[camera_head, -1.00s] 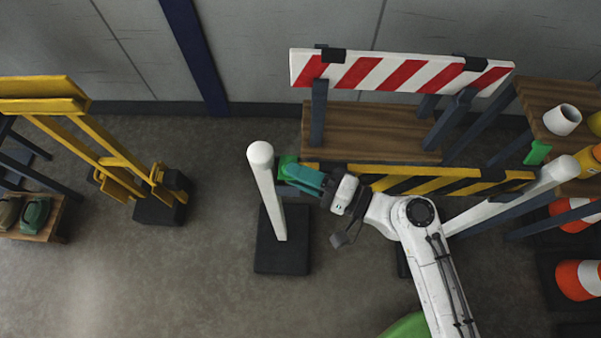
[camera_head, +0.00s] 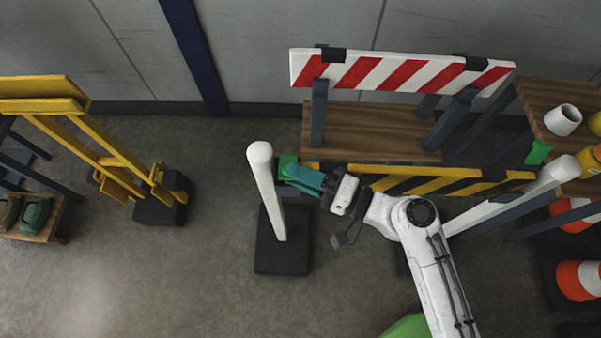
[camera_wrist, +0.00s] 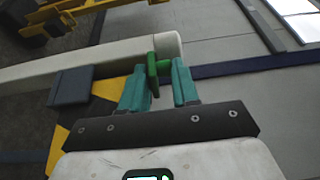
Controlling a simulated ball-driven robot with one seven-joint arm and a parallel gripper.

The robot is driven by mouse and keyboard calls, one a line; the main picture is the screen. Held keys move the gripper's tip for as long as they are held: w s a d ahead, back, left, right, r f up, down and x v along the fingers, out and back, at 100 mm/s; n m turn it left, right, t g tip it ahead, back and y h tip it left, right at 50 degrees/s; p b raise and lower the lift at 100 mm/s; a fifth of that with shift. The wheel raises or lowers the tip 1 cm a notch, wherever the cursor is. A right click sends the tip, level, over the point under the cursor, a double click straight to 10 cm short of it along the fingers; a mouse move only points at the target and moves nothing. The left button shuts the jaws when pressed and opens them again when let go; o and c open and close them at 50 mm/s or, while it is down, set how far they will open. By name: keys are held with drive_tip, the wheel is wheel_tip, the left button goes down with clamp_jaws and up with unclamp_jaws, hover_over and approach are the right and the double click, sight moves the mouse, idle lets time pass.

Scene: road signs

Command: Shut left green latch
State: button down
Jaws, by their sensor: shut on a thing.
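The left green latch (camera_wrist: 153,72) sits near the top of the left white post (camera_wrist: 98,60). It also shows in the head view (camera_head: 287,166), just right of that post (camera_head: 265,190). My gripper (camera_wrist: 160,88) has teal fingers at the latch, one on each side, and is shut on it. In the head view my gripper (camera_head: 300,176) comes in from the right, and its fingers partly hide the latch. The yellow-and-black striped board (camera_head: 430,180) runs from behind my gripper to the right white post (camera_head: 520,193). A second green latch (camera_head: 538,153) is at that right post.
A red-and-white barrier (camera_head: 400,72) with a wooden shelf (camera_head: 370,132) stands behind. A yellow folding frame (camera_head: 110,150) is at the left. Orange cones (camera_head: 580,280) and a wooden table (camera_head: 545,100) are at the right.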

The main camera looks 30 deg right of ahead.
drive_tip(key=shift+r, duration=0.15)
idle(0.4)
drive_tip(key=c, duration=1)
unclamp_jaws()
drive_tip(key=shift+c, duration=0.2)
drive_tip(key=shift+s, duration=0.1)
drive_tip(key=b+v, duration=0.1)
drive_tip(key=v, duration=0.9)
drive_tip(key=shift+s+d+b, duration=0.2)
drive_tip(key=shift+s+b, duration=0.05)
drive_tip(key=shift+b, duration=0.05)
wheel_tip(320, 180, down, 8)
drive_tip(key=s+a+n+g+h+p, duration=0.2)
drive_tip(key=s+n+g+p, duration=0.15)
drive_tip(key=n+g, duration=0.55)
drive_tip(key=s+d+r+n+g+h+p, duration=0.2)
drive_tip(key=d+g+h+p, duration=0.1)
drive_tip(key=d+g+h, duration=0.2)
drive_tip(key=d+h, duration=0.2)
drive_tip(key=d, duration=0.1)
drive_tip(key=shift+r+h, duration=0.3)
drive_tip(key=shift+h, duration=0.1)
